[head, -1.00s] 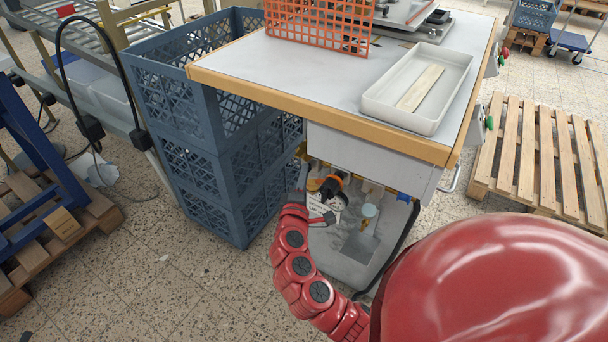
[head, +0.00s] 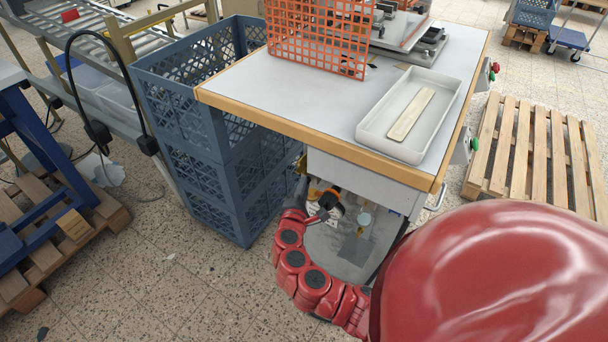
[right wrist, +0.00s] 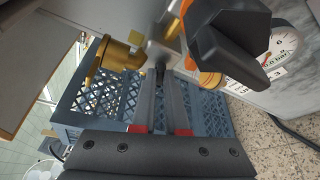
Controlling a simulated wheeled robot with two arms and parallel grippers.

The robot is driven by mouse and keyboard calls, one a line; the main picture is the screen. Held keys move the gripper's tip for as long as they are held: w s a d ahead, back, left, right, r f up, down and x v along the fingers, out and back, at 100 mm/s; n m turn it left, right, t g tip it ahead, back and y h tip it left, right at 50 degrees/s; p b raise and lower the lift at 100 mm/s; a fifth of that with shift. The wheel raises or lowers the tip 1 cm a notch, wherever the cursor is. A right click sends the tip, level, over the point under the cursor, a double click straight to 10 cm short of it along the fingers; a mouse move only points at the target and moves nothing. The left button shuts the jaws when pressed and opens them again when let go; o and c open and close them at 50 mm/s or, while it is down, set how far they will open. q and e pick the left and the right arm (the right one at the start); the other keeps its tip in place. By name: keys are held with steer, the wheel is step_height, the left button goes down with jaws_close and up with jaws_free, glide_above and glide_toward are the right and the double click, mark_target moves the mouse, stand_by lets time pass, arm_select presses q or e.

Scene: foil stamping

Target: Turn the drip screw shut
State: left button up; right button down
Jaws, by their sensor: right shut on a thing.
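My right gripper (right wrist: 161,80) shows in the right wrist view with its two long grey fingers converging on a small dark screw end (right wrist: 160,73), which I take for the drip screw. The fingers are shut on it, below a blurred grey metal body. In the head view my right gripper (head: 318,214) is small, in the open bay under the bench top, and the screw cannot be made out there. My left gripper is not in view.
A black knob with an orange collar (right wrist: 235,40) and a dial gauge (right wrist: 285,42) are close right of the fingers. A brass fitting (right wrist: 108,62) is to the left. Blue crates (head: 205,150) stand beside the bench. A white tray (head: 430,135) lies on top.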

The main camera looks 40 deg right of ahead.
steer(key=shift+w+a+r+n+g+h+p, duration=0.15)
steer(key=shift+n+g+p, duration=0.8)
steer(key=shift+n+p, duration=0.95)
steer(key=shift+w+d+r+n+g+h+p, duration=0.1)
steer(key=shift+n+g+p, duration=1)
steer(key=shift+p, duration=1.45)
steer(key=shift+w+a+r+n+g+h+p, duration=0.15)
steer(key=shift+n+g+p, duration=0.6)
steer(key=shift+n+p, duration=1.2)
steer(key=shift+f+m, duration=0.15)
steer(key=shift+m, duration=0.1)
steer(key=shift+d, duration=0.1)
steer(key=c, duration=1.2)
jaws_free()
